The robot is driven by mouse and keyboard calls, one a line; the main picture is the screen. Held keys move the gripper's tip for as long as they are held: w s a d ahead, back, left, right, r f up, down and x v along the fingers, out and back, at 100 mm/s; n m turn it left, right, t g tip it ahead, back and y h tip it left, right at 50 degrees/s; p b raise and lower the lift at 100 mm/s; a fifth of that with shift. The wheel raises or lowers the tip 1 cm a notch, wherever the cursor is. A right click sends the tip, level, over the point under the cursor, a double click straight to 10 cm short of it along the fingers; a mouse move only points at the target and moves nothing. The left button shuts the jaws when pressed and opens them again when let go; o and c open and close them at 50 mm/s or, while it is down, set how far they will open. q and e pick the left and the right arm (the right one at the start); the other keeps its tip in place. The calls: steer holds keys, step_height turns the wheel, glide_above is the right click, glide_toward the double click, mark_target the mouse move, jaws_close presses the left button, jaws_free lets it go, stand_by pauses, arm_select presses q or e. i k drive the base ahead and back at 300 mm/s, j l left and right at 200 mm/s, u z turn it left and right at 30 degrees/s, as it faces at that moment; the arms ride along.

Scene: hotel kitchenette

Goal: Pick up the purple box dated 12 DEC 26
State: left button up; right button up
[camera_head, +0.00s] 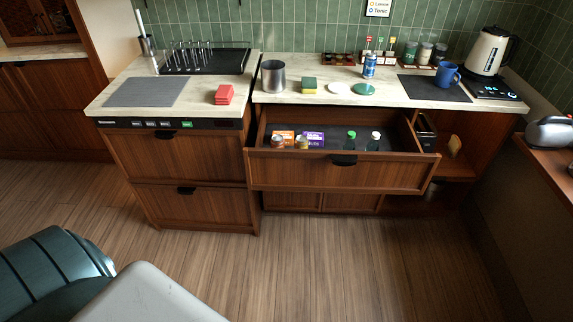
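A purple box (314,137) stands in the open drawer (345,172) below the right-hand counter. Its front bears white lettering, but the print is too small to read a date. An orange box (283,136) is to its left, and a can (302,142) stands in front, between the two boxes. I see only one purple box. Neither of my grippers shows in this view.
Another can (277,142) and two small bottles (350,140) are also in the drawer. The drawer sticks out over the floor. The wooden floor (330,260) in front is clear. The counter above holds a steel canister (273,76), a blue mug (446,74) and a kettle (488,50).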

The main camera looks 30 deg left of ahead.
mark_target(316, 138)
steer(key=u, duration=0.6)
steer(key=i+l+u, duration=0.1)
steer(key=i+u, duration=0.25)
steer(key=i, duration=0.55)
